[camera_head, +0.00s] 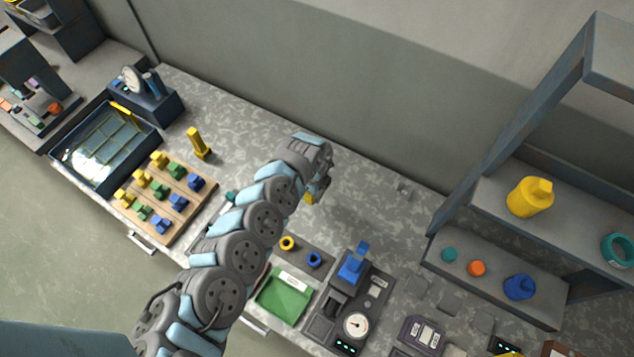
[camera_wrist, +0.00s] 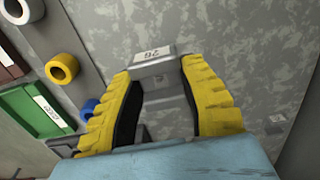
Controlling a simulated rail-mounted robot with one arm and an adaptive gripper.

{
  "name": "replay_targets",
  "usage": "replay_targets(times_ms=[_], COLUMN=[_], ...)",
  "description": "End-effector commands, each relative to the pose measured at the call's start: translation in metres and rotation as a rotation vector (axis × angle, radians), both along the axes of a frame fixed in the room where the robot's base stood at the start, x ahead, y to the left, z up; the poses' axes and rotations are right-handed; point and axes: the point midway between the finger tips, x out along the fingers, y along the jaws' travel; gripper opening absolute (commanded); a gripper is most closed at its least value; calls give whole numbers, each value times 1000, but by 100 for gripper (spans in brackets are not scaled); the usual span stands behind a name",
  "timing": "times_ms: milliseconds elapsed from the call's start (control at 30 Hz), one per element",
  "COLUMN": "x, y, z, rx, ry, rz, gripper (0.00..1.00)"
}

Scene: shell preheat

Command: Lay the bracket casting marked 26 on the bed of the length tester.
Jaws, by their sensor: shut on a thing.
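My gripper (camera_head: 312,195) is over the grey speckled bench, right of the pegged board. In the wrist view its yellow fingers (camera_wrist: 160,100) are closed on the bracket casting (camera_wrist: 150,65), a grey piece with a white label reading 26, upside down in this view. In the head view the casting is hidden or too small to make out. A dark machine with a round dial (camera_head: 355,324) and a blue block stands below right of my gripper. Another dial device (camera_head: 145,92) stands at the upper left. I cannot tell for certain which is the length tester.
A green tray (camera_head: 284,296) and yellow and blue rings (camera_head: 287,243) lie below my gripper. The wooden board (camera_head: 196,212) holds several coloured pieces, with a yellow piece (camera_head: 198,143) behind. A shelf (camera_head: 500,262) stands at right. The bench by the back wall is mostly clear.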

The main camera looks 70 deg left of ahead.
Motion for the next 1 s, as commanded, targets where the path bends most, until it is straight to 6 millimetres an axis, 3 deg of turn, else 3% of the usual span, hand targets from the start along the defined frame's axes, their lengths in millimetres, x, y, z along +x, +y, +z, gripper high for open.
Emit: replay_targets(times_ms=[33, 1000], x=[-4, -47], y=[-4, -47], z=[10, 30], rx=[-3, -3], ry=[0, 2], rz=[-1, -6], gripper=[3, 3])
